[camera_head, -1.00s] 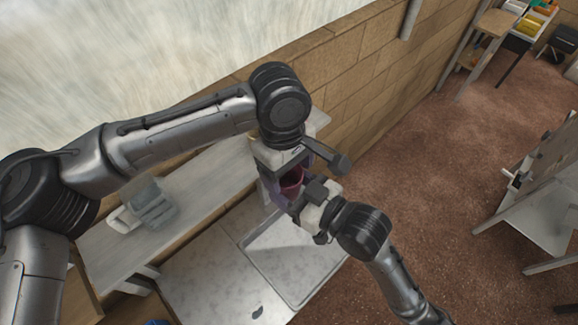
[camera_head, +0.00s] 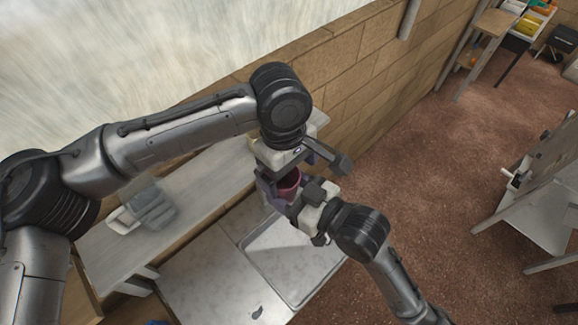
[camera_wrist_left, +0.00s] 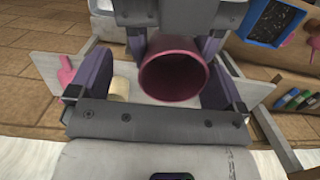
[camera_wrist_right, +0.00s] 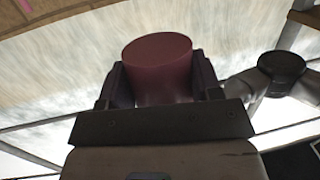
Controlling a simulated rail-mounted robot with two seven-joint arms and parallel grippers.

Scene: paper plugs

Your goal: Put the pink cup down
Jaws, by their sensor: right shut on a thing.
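The pink cup (camera_head: 289,184) is held in the air above the worktop, between my two grippers. In the left wrist view its open mouth (camera_wrist_left: 172,78) faces the camera. My right gripper (camera_wrist_right: 163,80) is shut on the cup, with a finger against each side. My left gripper (camera_wrist_left: 158,75) is open, its purple fingers spread wide on both sides of the cup with gaps showing. In the head view the grippers hide much of the cup.
A grey worktop with a shallow recessed basin (camera_head: 291,273) lies below. A grey, glassy object (camera_head: 150,206) stands on the shelf (camera_head: 105,252) at left. The left wrist view shows a blue tray (camera_wrist_left: 273,22), a cream roll (camera_wrist_left: 120,88) and a pink object (camera_wrist_left: 66,75).

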